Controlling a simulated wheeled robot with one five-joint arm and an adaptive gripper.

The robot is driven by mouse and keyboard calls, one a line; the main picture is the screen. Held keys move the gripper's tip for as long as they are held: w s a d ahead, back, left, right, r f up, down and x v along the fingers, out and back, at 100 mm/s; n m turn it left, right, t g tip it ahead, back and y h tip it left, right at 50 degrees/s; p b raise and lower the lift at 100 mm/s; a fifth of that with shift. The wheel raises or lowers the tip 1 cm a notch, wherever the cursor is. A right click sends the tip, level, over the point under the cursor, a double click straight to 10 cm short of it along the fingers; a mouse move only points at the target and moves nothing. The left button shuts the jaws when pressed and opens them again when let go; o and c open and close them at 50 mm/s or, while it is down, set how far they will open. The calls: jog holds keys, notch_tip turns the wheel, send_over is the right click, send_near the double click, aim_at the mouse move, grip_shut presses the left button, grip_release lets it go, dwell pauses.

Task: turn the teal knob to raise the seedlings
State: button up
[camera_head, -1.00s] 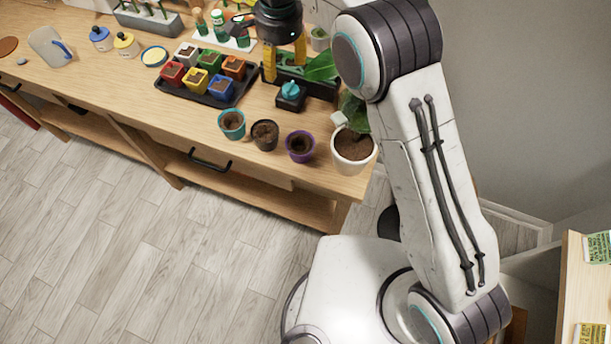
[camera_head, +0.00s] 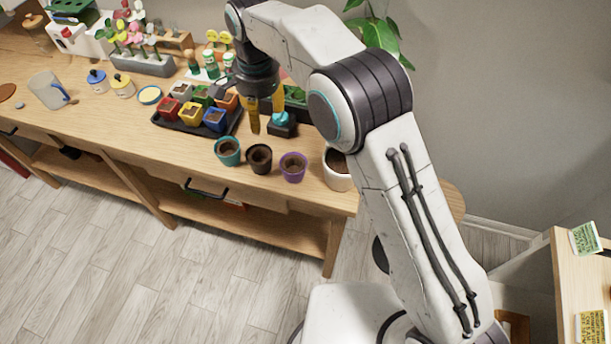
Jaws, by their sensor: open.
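The teal knob (camera_head: 281,118) sits on top of a small dark box (camera_head: 283,130) on the wooden bench. Behind it is a dark planter (camera_head: 297,102) with some green in it, partly hidden by my gripper and arm; I cannot make out separate seedlings. My gripper (camera_head: 267,121) points down with its yellow fingers apart and nothing between them. One finger is left of the knob; the other shows just behind it. Whether a finger touches the knob or box cannot be told.
A black tray (camera_head: 160,119) of coloured pots lies left of my gripper. Teal (camera_head: 228,151), black (camera_head: 259,158) and purple (camera_head: 293,167) pots stand in front of the knob. A white pot (camera_head: 338,170) is partly behind my arm. The bench front at left is mostly clear.

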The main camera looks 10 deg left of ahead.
jog(key=s+d+f+n+g+h, duration=0.1)
jog(key=s+d+f+n, duration=0.35)
jog(key=f+n, duration=0.35)
jog(key=s+d+r+n+g, duration=0.1)
jog(key=s+d+n, duration=0.3)
jog(key=s+d, duration=0.2)
jog(key=shift+d+r+n+h+b, duration=0.2)
jog(key=shift+d+n+h+b, duration=0.15)
jog(key=shift+d, duration=0.6)
jog(key=shift+f, duration=0.1)
